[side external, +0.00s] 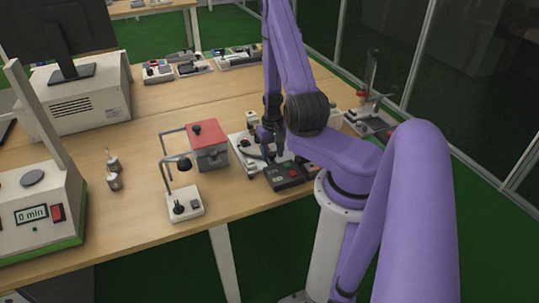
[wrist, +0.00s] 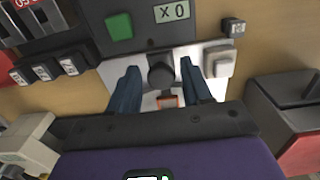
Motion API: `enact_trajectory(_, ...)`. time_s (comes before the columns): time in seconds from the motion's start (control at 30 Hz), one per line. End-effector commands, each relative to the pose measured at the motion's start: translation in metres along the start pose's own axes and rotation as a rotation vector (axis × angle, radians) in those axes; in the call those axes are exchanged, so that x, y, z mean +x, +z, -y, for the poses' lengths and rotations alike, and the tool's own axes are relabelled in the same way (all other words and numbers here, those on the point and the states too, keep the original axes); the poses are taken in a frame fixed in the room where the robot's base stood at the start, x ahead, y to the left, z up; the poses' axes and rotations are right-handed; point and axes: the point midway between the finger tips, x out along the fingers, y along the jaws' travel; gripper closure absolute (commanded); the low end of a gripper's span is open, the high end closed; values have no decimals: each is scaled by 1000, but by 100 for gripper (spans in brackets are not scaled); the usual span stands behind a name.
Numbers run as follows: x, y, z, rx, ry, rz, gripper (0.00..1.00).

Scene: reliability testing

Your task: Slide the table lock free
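My gripper (wrist: 158,92) points down over a white plate in the wrist view, its two dark blue fingers apart. A round black knob (wrist: 160,75) shows between the fingers, with gaps on both sides. A small orange-framed piece (wrist: 167,101) sits just below the knob on the white plate (wrist: 205,58). No label tells which of these is the table lock.
A dark panel (wrist: 148,37) with a green button and an "X 0" display adjoins the plate. A grey box with a red lid (side external: 208,148) stands close left of my gripper. Bare table (side external: 135,205) lies farther left.

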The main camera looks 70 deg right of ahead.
Motion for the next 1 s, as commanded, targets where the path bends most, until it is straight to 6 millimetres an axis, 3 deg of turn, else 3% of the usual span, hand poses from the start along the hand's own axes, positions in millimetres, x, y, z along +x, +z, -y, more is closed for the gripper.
enact_trajectory(0.23,-2,-2,0,-1,1,-6,51)
enact_trajectory(0.73,-44,-3,0,0,1,-10,51)
enact_trajectory(1.0,-51,-2,0,0,1,-7,51)
